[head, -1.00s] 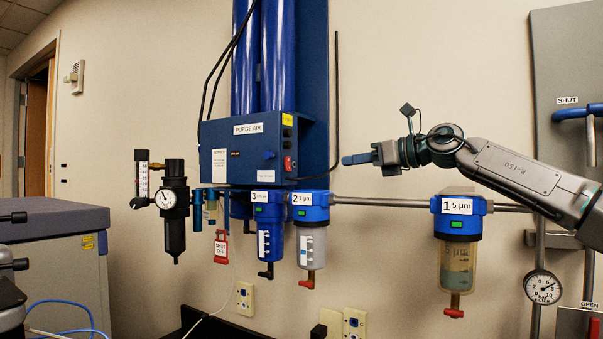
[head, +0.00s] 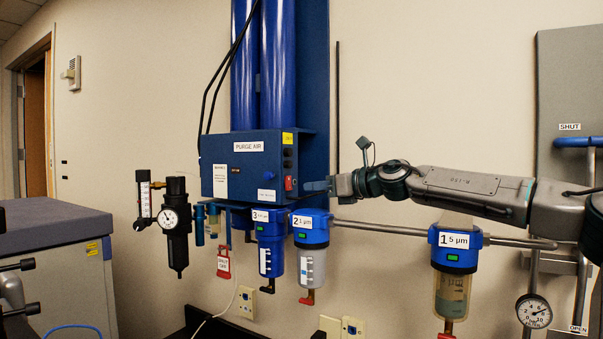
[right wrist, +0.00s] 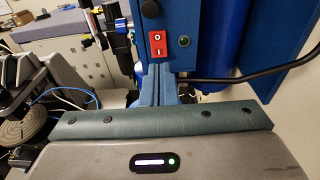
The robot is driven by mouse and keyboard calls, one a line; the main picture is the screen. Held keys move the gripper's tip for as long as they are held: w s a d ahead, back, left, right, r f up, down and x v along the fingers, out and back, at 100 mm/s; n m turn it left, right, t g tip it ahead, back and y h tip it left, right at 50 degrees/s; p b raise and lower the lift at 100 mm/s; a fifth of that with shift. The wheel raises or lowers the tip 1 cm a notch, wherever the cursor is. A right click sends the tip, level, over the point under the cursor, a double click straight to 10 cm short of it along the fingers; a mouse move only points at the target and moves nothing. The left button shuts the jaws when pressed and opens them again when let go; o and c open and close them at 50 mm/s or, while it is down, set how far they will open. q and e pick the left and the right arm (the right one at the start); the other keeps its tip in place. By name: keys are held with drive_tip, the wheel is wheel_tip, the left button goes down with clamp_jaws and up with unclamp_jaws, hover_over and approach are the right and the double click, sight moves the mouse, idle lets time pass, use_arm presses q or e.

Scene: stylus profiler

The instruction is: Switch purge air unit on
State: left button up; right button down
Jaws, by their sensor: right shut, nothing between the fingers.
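The purge air unit (head: 232,180) is a blue wall box labelled PURGE AIR with tall blue cylinders above it. A red rocker switch (head: 289,184) sits at the lower right of the box, and it also shows in the right wrist view (right wrist: 157,44) with an O mark above and an I mark below. A small round dark green lamp (right wrist: 184,41) is beside the switch. My right gripper (head: 308,186) is shut and empty, its blue fingertips close to the right of the switch. In the right wrist view the fingers (right wrist: 155,72) end just below the switch; contact cannot be told.
Several filter bowls hang below, including filter 1 (head: 456,255) under my right arm and filter 2 (head: 311,230). A red tag (head: 223,263), a regulator (head: 177,222) and a black cable (right wrist: 235,80) are nearby. A grey cabinet (head: 60,225) stands left.

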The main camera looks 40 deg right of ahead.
sight(290, 188)
drive_tip(key=shift+w+a+r, duration=0.1)
drive_tip(key=shift+w+a, duration=0.05)
drive_tip(key=shift+w, duration=0.25)
drive_tip(key=shift+w+a+p, duration=0.15)
drive_tip(key=shift+w+p, duration=0.45)
drive_tip(key=shift+p, duration=0.3)
drive_tip(key=shift+w+f, duration=0.2)
drive_tip(key=shift+f, duration=0.05)
use_arm(q)
drive_tip(key=shift+r, duration=1.65)
use_arm(e)
drive_tip(key=shift+x, duration=0.8)
drive_tip(key=shift+a, duration=0.1)
